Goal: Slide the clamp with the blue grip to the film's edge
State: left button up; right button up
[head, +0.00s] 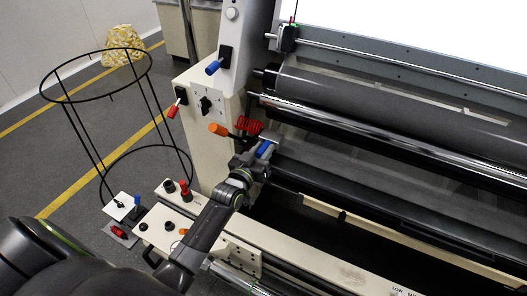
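A small blue grip (264,149) shows at the left end of the machine, just below the chrome roller. It lies right at the tip of my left gripper (254,156), whose arm reaches up from the bottom. The fingers and the clamp body overlap in dark tones, so I cannot tell whether the fingers are closed on it. The grey film (350,188) seems to lie to the right, below the rollers; its left edge is hard to make out. My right gripper is not in view.
Blue (213,67), red (172,110) and orange (217,129) handles project from the cream side housing, near a red coil (249,124). A chrome roller (370,136) runs above the gripper. A black wire hoop stand (98,77) stands at left on the floor.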

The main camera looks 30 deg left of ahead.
pick_arm(q)
jog(key=shift+w+f, duration=0.1)
jog(key=shift+w, duration=0.05)
jog(key=s+b, duration=0.1)
jog(key=s, duration=0.4)
jog(key=s+b, duration=0.2)
jog(key=s, duration=0.4)
jog(key=s+b, duration=0.1)
jog(key=s, duration=0.5)
jog(key=shift+s+a+b, duration=0.2)
jog(key=shift+a+b, duration=0.1)
